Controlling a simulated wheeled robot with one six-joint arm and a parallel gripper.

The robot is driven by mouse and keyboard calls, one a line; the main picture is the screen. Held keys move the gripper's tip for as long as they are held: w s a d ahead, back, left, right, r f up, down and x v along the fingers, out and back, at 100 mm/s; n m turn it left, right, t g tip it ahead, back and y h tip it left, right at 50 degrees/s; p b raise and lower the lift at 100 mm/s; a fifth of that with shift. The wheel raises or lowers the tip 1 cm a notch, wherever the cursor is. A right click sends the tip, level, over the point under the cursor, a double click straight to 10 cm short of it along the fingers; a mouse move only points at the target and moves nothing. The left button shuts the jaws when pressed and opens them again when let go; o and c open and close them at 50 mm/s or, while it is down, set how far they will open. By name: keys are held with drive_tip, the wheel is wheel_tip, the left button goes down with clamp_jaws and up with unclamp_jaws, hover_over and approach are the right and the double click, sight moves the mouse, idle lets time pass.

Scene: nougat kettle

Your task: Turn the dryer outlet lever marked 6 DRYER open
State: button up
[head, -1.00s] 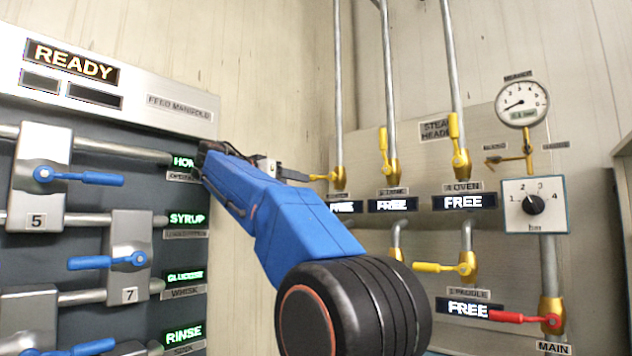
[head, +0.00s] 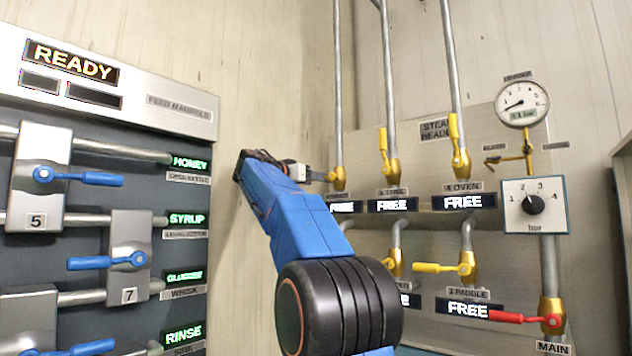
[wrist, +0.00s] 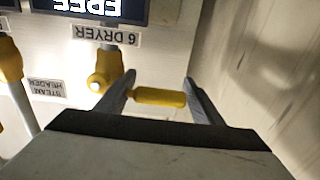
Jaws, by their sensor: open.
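The 6 DRYER lever is yellow, with its valve body (head: 338,178) at the left end of the steam header in the head view. In the wrist view, which is upside down, its handle (wrist: 158,97) points sideways from the round hub (wrist: 98,82), beside the "6 DRYER" label (wrist: 106,35). My gripper (wrist: 160,80) is open. Its two fingers stand apart, one near the hub side and one by the handle's free end, with the handle lying across the gap. Contact cannot be told. In the head view my gripper (head: 318,175) covers most of the handle.
Other yellow levers stand close to the right, including the 4 OVEN lever (head: 459,150). A red MAIN lever (head: 525,319) is lower right. The feed manifold with blue levers (head: 80,177) is on the left. A bare wall (head: 262,100) lies between the panels.

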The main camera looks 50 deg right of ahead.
drive_tip(key=shift+d, duration=0.4)
drive_tip(key=c, duration=1.5)
